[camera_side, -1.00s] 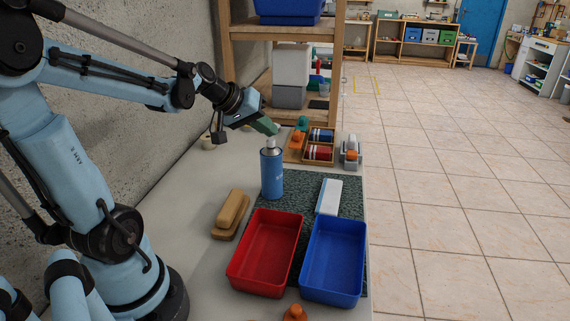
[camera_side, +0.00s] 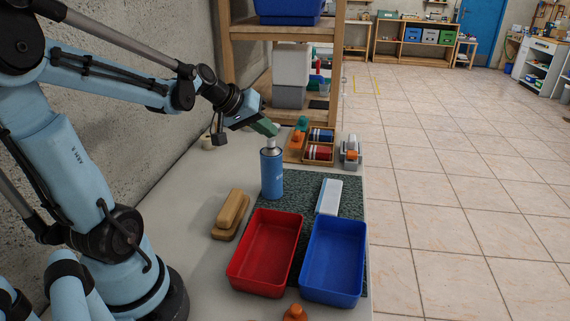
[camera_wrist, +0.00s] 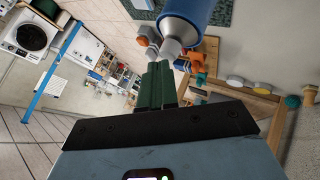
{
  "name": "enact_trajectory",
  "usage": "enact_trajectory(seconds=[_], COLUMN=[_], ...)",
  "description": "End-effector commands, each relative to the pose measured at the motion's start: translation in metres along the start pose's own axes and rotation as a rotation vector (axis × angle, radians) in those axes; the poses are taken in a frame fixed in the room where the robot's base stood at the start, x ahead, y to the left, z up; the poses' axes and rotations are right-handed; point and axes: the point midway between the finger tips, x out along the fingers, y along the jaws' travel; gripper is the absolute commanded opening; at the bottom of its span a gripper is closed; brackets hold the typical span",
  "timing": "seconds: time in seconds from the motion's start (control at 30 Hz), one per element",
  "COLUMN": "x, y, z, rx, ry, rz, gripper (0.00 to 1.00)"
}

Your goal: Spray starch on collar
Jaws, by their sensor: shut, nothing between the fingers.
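A blue spray can (camera_side: 272,174) with a pale nozzle stands upright on the dark speckled mat (camera_side: 350,190). The can also shows at the top of the wrist view (camera_wrist: 190,16), its nozzle close to my fingertips. My gripper (camera_side: 268,129) has green fingers, shut and empty. In the side view its tips overlap the space just above the nozzle; I cannot tell whether they touch it. The fingers also show in the wrist view (camera_wrist: 158,80). I cannot make out a collar in either view.
A red tray (camera_side: 258,285) and a blue tray (camera_side: 331,293), both empty, stand in front. A tan block-like object (camera_side: 231,212) lies left of the can, and a white-and-blue block (camera_side: 330,196) lies right. A wooden box (camera_side: 318,152) with coloured items sits behind.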

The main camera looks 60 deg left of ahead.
Motion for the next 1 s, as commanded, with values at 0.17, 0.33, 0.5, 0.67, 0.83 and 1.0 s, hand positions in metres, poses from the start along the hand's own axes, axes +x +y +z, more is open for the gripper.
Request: enact_trajectory(seconds=[0.17,0.33,0.5,0.67,0.83,1.0], x=[-0.002,-0.003,-0.010,-0.020,-0.031,-0.041], y=[0.002,0.002,0.007,0.015,0.022,0.029], z=[-0.001,-0.002,-0.008,-0.015,-0.023,-0.030], rx=[0.000,0.000,0.000,0.000,0.000,0.000], ry=[0.000,0.000,0.000,0.000,0.000,0.000], rz=[0.000,0.000,0.000,0.000,0.000,0.000], gripper=[0.00,0.00,0.00,0.00,0.00,0.00])
